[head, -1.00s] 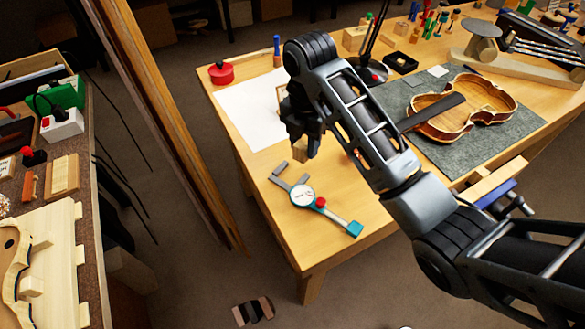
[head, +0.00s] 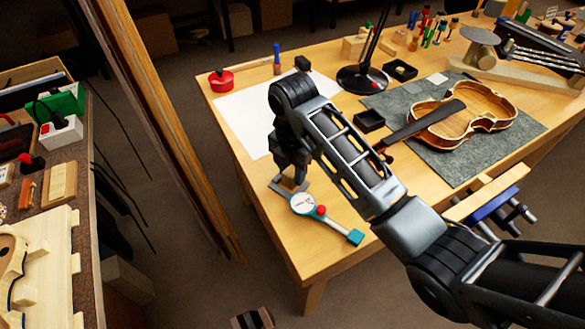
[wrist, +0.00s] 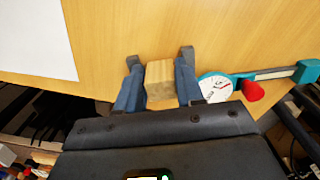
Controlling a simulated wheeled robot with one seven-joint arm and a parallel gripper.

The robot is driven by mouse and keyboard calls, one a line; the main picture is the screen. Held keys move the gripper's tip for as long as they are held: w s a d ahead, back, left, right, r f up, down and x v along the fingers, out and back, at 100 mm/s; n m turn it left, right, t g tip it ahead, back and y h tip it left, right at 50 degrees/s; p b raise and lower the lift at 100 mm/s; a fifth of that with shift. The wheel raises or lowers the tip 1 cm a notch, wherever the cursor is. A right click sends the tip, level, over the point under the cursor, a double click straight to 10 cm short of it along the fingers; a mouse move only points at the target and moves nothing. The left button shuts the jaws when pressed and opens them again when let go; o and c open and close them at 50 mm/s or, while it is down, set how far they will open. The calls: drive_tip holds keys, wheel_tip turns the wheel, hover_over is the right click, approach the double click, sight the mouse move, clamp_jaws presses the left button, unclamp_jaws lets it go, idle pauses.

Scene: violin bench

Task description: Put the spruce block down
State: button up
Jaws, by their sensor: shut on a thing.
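The spruce block (wrist: 160,80) is a small pale wooden block, held between the two fingers of my gripper (wrist: 160,84) in the wrist view. I cannot tell whether the block touches the bench top. A dial caliper (head: 303,204) with a teal handle lies right beside the gripper. Its white dial (wrist: 216,88) is close to the right finger in the wrist view.
White paper (head: 243,119) lies behind the gripper; bare wood lies between them. A violin body (head: 475,115) rests on a grey mat (head: 447,163) to the right. A black tray (head: 368,121) and lamp base (head: 361,79) stand further back. The bench's left edge is close.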

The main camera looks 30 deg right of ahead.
sight(293, 170)
drive_tip(key=o, duration=1.1)
wheel_tip(293, 170, up, 12)
drive_tip(key=p, duration=0.5)
drive_tip(key=shift+r, duration=0.15)
